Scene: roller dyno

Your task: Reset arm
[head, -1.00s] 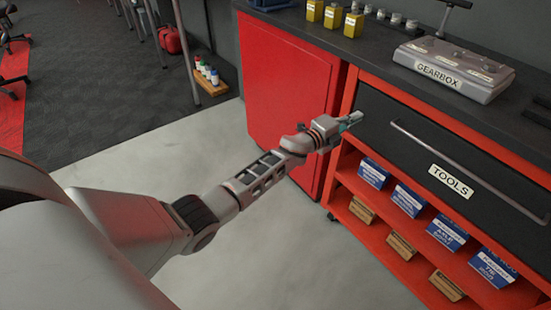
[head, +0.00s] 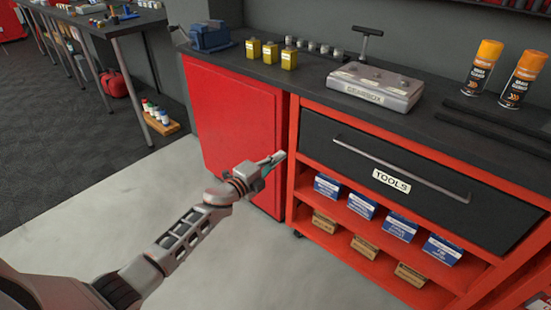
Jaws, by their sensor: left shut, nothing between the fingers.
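My left arm reaches in from the lower left in the head view. Its left gripper (head: 277,158) is shut and empty, in the air in front of the red cabinet, left of the black drawer (head: 345,150) marked TOOLS. The drawer is closed and its long bar handle (head: 400,168) is free. The gripper appears apart from the drawer and the cabinet, though the exact gap is hard to judge. My right gripper is not in view.
A red cabinet (head: 235,130) and open shelves with blue boxes (head: 361,205) and brown boxes (head: 364,247) stand ahead. The dark worktop (head: 310,85) carries a grey gearbox case (head: 375,86), yellow bottles (head: 289,58), a blue vise (head: 211,36) and spray cans (head: 482,66). Grey floor (head: 110,215) is clear at left.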

